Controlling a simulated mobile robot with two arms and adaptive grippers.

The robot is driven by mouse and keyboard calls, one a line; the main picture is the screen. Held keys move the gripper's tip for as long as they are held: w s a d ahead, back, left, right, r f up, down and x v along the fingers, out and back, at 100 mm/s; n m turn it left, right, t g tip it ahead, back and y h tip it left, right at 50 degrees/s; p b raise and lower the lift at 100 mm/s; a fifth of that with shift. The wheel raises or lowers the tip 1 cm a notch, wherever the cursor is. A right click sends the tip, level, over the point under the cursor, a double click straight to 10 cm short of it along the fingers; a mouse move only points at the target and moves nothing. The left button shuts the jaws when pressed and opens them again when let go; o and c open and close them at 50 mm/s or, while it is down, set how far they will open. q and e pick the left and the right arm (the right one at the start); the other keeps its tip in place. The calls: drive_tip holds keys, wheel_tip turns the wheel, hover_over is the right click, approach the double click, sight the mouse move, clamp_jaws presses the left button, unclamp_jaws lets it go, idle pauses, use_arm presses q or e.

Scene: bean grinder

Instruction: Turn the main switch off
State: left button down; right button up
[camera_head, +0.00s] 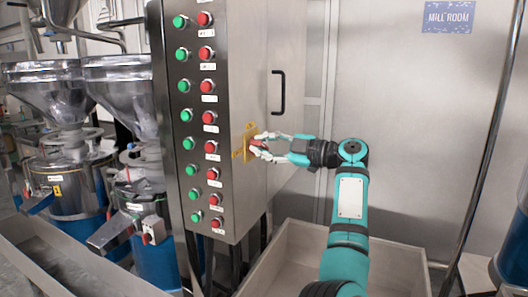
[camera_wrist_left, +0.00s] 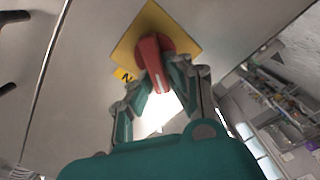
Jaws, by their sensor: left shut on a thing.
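The main switch is a red rotary knob (camera_wrist_left: 152,58) on a yellow diamond-shaped plate (camera_wrist_left: 150,20). The plate (camera_head: 241,142) is on the side face of the steel control cabinet (camera_head: 240,60). My left gripper (camera_head: 259,147) is at the switch, with its fingers closed around the red knob. In the left wrist view the fingertips (camera_wrist_left: 160,77) lie on both sides of the knob handle, which points down the picture and slightly right. The fingers hide part of the knob in the head view. My right gripper is not in view.
Green buttons (camera_head: 188,143) and red buttons (camera_head: 211,147) run in columns down the cabinet's front. A black door handle (camera_head: 279,92) stands out above the switch. Steel grinders with hoppers (camera_head: 60,90) stand left. A metal trough (camera_head: 390,262) lies below my arm.

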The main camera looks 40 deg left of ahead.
use_arm(q)
drive_tip(key=shift+s+d+f+n+b, duration=0.1)
drive_tip(key=shift+f+n+b, duration=0.1)
drive_tip(key=shift+n+b, duration=0.65)
drive_tip(key=shift+a+f+n+b, duration=0.1)
drive_tip(key=shift+f+n+b, duration=0.15)
drive_tip(key=shift+n, duration=1.05)
drive_tip(key=shift+s+d+f+n+b, duration=0.15)
drive_tip(key=shift+n+b, duration=0.5)
drive_tip(key=shift+n, duration=0.4)
drive_tip(key=shift+w, duration=0.1)
drive_tip(key=c, duration=1.3)
unclamp_jaws()
drive_tip(key=v, duration=1.2)
drive_tip(key=shift+r, duration=0.1)
